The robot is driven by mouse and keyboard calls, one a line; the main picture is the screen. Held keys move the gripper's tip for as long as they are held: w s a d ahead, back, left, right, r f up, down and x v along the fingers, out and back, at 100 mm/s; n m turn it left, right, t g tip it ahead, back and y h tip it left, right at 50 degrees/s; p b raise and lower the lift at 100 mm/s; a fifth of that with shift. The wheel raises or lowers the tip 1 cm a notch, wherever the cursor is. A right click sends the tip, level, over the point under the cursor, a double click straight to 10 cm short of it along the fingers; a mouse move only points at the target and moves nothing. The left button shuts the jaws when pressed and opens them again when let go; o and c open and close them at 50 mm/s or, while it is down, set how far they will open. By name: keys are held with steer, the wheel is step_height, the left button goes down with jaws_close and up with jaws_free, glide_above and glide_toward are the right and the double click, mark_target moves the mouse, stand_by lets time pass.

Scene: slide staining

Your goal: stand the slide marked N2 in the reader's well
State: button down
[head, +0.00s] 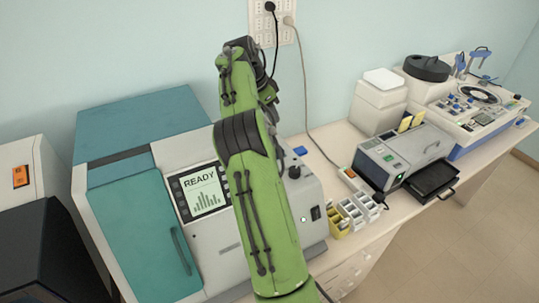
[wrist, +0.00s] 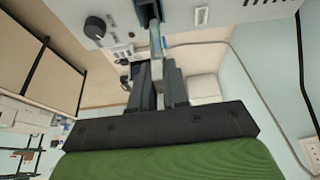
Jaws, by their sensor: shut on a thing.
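In the wrist view my gripper (wrist: 157,62) is shut on a narrow pale slide (wrist: 155,40), which sticks out beyond the fingertips. The slide's far end is at or close to a dark slotted piece (wrist: 148,11) on the pale machine; I cannot tell if it is inside. No N2 mark is readable. In the head view the reader (head: 205,190), a white and teal machine with a READY screen, stands behind my green arm. My gripper, the slide and the well are hidden there by the arm.
Small slide racks (head: 352,212), white and yellow, stand right of the reader. A grey device (head: 405,155) with an open black tray (head: 432,180) is further right. A white-and-blue machine (head: 480,110) stands at the far right. A cable (head: 306,90) hangs from the wall outlet.

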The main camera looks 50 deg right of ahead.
steer(key=f, duration=0.3)
steer(key=f+b, duration=0.1)
steer(key=f, duration=0.2)
steer(key=s+f+b, duration=0.1)
steer(key=f, duration=0.2)
steer(key=shift+d+f, duration=0.3)
steer(key=shift+f, duration=0.1)
steer(key=shift+s+f, duration=0.1)
steer(key=shift+s+d, duration=0.2)
steer(key=c, duration=1.1)
jaws_free()
steer(key=shift+w+f+b, duration=0.1)
steer(key=shift+b, duration=0.2)
